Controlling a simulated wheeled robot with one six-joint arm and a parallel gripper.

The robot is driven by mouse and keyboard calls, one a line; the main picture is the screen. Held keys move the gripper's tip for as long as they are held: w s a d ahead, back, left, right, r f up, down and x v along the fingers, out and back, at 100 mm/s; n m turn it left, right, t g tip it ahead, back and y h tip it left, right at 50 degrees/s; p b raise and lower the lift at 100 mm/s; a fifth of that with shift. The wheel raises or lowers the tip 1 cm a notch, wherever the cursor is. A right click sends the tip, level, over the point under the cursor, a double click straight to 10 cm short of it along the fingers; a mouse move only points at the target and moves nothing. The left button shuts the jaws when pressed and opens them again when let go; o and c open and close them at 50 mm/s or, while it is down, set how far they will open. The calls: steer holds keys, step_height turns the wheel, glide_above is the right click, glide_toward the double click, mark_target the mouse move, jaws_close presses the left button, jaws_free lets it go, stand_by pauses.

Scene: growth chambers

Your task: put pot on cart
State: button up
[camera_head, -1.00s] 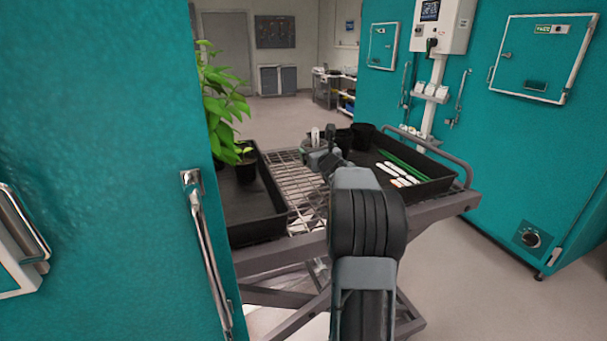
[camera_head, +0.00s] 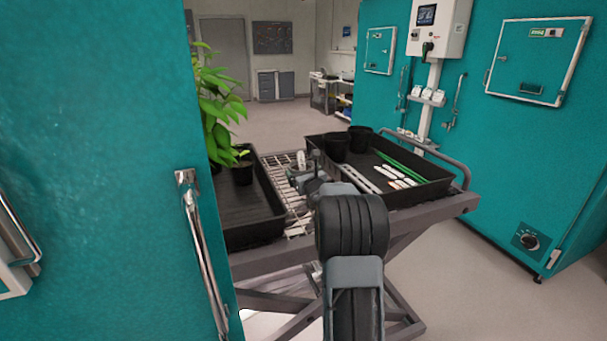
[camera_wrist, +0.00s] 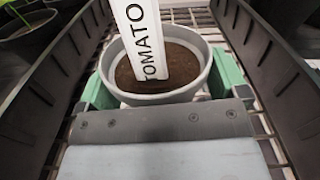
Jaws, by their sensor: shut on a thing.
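In the wrist view a grey pot (camera_wrist: 198,88) of dark soil with a white TOMATO label (camera_wrist: 142,35) stands between the green fingers of my gripper (camera_wrist: 165,95). The gripper is shut on the pot. Pot and gripper are over the wire rack top of the cart (camera_head: 296,212), in the gap between two black trays. I cannot tell if the pot's base touches the wire. In the head view my arm hides most of the pot; the label's white top shows. My gripper (camera_head: 308,178) is small there.
The right black tray (camera_head: 425,198) holds empty black pots (camera_head: 335,148), green stakes and white labels. A teal chamber wall (camera_head: 90,150) with a handle stands close on the left. Floor is clear at right.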

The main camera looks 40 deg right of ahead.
steer(key=shift+f, duration=0.1)
steer(key=o, duration=0.7)
steer(key=shift+o, duration=0.2)
steer(key=shift+r, duration=0.2)
steer(key=shift+s+a+f, duration=0.1)
steer(key=shift+s, duration=0.3)
steer(key=b+v, duration=0.1)
steer(key=v, duration=1)
steer(key=shift+s+b, duration=0.2)
steer(key=shift+b, duration=0.1)
